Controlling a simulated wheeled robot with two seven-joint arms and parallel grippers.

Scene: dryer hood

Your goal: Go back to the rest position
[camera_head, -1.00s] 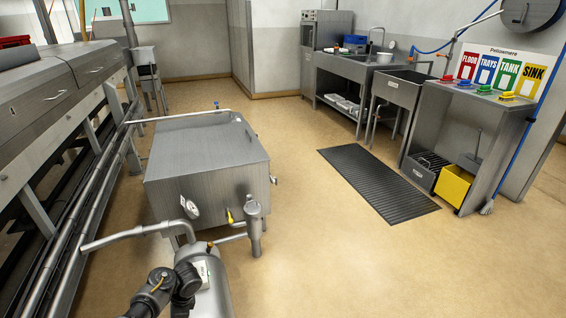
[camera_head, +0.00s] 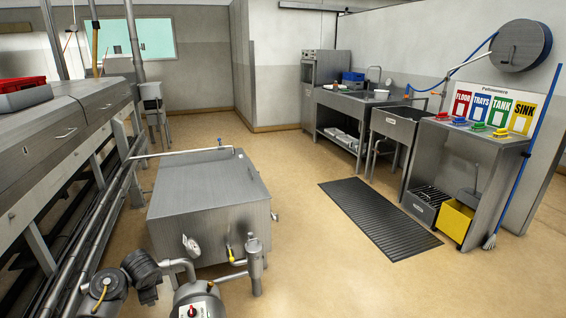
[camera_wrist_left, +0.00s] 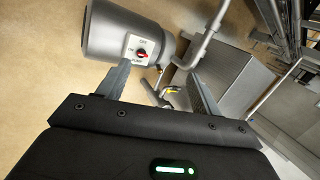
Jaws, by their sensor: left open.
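My left gripper (camera_wrist_left: 160,75) is open and empty in the left wrist view, its two grey fingers apart. Beyond it is a grey cylindrical pump housing (camera_wrist_left: 115,35) with a white switch plate and a red knob (camera_wrist_left: 141,53). No contact between fingers and housing is clear. In the head view, the pump housing (camera_head: 200,300) is at the bottom edge, with its red knob (camera_head: 192,311). My right gripper is in neither view.
A steel tank (camera_head: 205,205) with pipes stands just beyond the pump. A long steel machine (camera_head: 60,135) runs along the left. A black mat (camera_head: 380,215) lies at right before the sinks (camera_head: 395,125) and a brush shelf (camera_head: 470,165). The middle floor is open.

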